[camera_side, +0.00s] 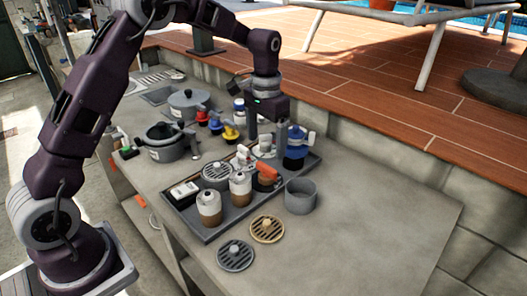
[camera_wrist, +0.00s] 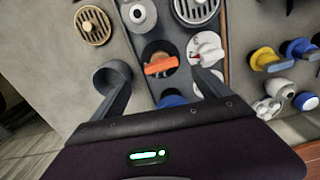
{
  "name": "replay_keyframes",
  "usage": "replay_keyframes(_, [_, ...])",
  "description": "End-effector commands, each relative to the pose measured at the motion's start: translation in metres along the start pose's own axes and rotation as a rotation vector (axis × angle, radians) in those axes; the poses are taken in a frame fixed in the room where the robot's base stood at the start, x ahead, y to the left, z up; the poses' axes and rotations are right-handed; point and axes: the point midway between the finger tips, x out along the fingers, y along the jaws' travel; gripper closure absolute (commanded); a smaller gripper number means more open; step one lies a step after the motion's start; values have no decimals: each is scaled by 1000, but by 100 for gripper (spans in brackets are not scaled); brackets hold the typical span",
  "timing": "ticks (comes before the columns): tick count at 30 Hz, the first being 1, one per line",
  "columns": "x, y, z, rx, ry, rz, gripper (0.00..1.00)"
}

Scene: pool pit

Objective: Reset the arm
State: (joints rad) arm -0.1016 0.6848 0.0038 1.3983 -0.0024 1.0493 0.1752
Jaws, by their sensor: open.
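My gripper (camera_side: 266,138) points down above the far part of a dark tray (camera_side: 205,236) on the grey counter. In the wrist view my gripper (camera_wrist: 160,82) has its two fingers spread apart, with nothing held between them. Beyond the fingertips is a round item with an orange handle (camera_wrist: 160,66), and a white-topped item (camera_wrist: 205,47) is close to the right finger. A grey cup (camera_wrist: 112,76) lies beside the left finger.
The tray holds several jars, including one white-and-brown jar (camera_side: 208,206). The grey cup (camera_side: 300,195), a tan grille disc (camera_side: 267,228) and a grey one (camera_side: 235,255) sit outside it. Pots (camera_side: 165,145) stand at left. The counter's right part is clear, with a stone wall behind.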

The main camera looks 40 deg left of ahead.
Motion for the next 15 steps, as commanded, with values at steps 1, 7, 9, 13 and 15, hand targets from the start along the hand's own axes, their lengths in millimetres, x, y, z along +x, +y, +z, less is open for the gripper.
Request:
replay_keyframes(1, [-20, 4, 8, -1, 25, -4, 13])
replay_keyframes(7, [-125, 34, 107, -24, 192, -22, 13])
replay_keyframes(9, [-146, 44, 153, -33, 256, -24, 13])
replay_keyframes(13, [-156, 59, 234, -49, 367, -24, 13])
replay_keyframes(15, [-150, 64, 267, -57, 414, -21, 13])
